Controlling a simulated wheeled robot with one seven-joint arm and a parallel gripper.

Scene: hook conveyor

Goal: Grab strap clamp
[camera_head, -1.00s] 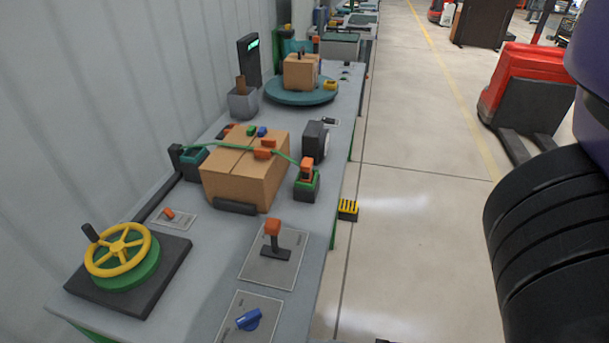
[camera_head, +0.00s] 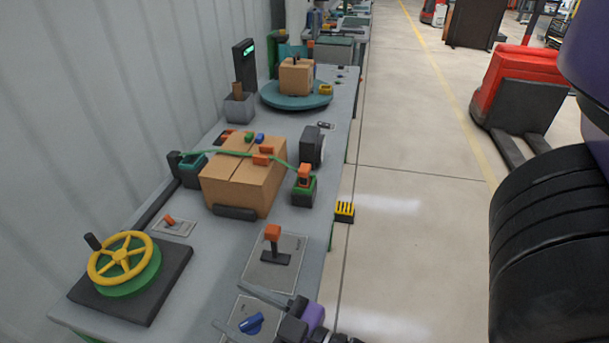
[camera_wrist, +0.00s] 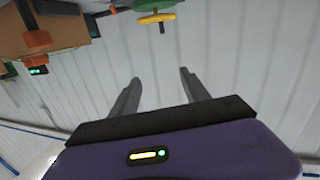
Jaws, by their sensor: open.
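A cardboard box (camera_head: 232,185) stands on the bench with a green strap (camera_head: 225,154) across its top. An orange clamp piece (camera_head: 263,155) sits on the strap on the box. At the strap's right end an orange-topped clamp (camera_head: 304,176) stands on a green and black base. I cannot tell for sure which is the strap clamp. My gripper (camera_head: 226,302) is open and empty at the front of the bench, near the blue knob and well short of the box. The wrist view shows its two fingers (camera_wrist: 159,76) apart, with part of the box (camera_wrist: 62,32) at upper left.
An orange-topped lever (camera_head: 272,245) and a blue knob (camera_head: 251,323) are on plates near my gripper. A yellow handwheel (camera_head: 121,258) is at front left. A dark round-faced block (camera_head: 313,146) stands beside the box. A turntable (camera_head: 297,96) with another box is farther back.

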